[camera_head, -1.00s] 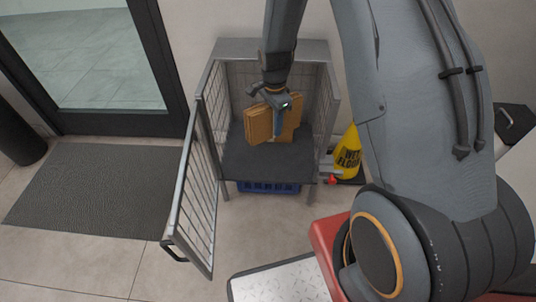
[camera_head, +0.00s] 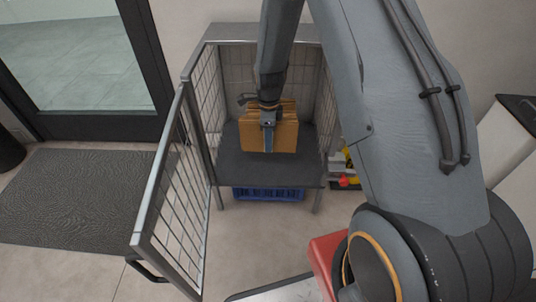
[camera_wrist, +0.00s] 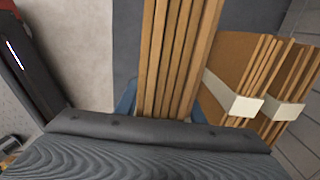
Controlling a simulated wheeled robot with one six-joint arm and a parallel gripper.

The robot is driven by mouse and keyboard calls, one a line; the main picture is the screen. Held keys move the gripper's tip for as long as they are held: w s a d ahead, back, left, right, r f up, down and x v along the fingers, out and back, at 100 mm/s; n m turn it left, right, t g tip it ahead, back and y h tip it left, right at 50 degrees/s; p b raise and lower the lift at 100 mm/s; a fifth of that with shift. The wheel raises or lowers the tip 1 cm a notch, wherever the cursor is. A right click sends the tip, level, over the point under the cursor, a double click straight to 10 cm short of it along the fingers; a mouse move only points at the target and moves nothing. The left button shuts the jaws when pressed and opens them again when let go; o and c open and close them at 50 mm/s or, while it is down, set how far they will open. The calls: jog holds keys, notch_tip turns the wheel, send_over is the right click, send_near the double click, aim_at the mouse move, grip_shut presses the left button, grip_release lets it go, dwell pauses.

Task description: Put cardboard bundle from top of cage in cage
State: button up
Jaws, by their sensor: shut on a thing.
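The wire cage (camera_head: 199,128) stands against the wall with its mesh door (camera_head: 172,200) swung open toward me. My gripper (camera_head: 268,145) reaches into it from above. In the wrist view the held bundle (camera_wrist: 178,50) shows as several parallel layers between the fingers (camera_wrist: 160,108). I cannot tell whether its lower edge touches the shelf. More cardboard with white straps (camera_wrist: 238,105) is close beside it, mostly hidden behind the held bundle in the head view.
A blue crate (camera_head: 268,193) is under the shelf. A grey mat (camera_head: 80,200) lies left of the open door. The front of the shelf is bare.

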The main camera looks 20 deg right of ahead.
notch_tip(320, 180, down, 7)
jog(key=shift+f+b, duration=0.15)
jog(key=shift+b, duration=1.1)
jog(key=shift+f, duration=0.15)
jog(key=o, duration=1.3)
jog(key=shift+c, duration=0.2)
